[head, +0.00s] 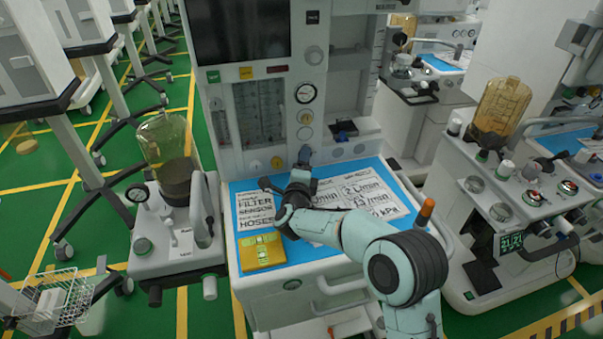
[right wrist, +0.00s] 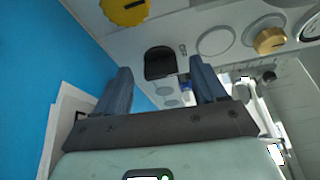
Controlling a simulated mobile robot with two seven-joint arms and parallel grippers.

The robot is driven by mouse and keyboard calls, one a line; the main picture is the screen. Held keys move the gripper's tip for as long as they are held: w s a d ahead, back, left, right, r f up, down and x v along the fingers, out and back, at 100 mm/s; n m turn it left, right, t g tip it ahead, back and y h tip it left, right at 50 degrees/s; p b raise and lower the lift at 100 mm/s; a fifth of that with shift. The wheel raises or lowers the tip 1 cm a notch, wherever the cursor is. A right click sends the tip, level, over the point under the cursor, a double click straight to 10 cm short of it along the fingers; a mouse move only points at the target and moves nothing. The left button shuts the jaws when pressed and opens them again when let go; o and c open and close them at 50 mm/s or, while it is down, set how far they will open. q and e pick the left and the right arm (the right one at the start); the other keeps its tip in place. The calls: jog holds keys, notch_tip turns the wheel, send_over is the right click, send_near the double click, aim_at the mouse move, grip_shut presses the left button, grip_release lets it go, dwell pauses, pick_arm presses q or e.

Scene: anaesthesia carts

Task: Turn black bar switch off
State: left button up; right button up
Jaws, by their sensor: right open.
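The black bar switch (right wrist: 160,62) shows in the right wrist view as a dark rounded piece on the pale front panel of the centre cart, with a small mark beside it. In the head view I cannot make it out; my gripper is in front of that area. My right gripper (head: 287,168) reaches over the blue worktop towards the panel. In the right wrist view its two dark blue fingers (right wrist: 162,85) are apart and empty, with the switch seen between them, beyond the tips. I cannot tell the exact gap. My left gripper is not in view.
A yellow knob (right wrist: 125,8) and a brass knob (right wrist: 270,40) sit near the switch on the panel. Printed sheets (head: 370,195) and a yellow box (head: 262,252) lie on the blue worktop (head: 310,255). Other carts stand at both sides.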

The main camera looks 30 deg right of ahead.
jog(key=v, duration=1.3)
jog(key=shift+f, duration=0.1)
jog(key=shift+s, duration=0.1)
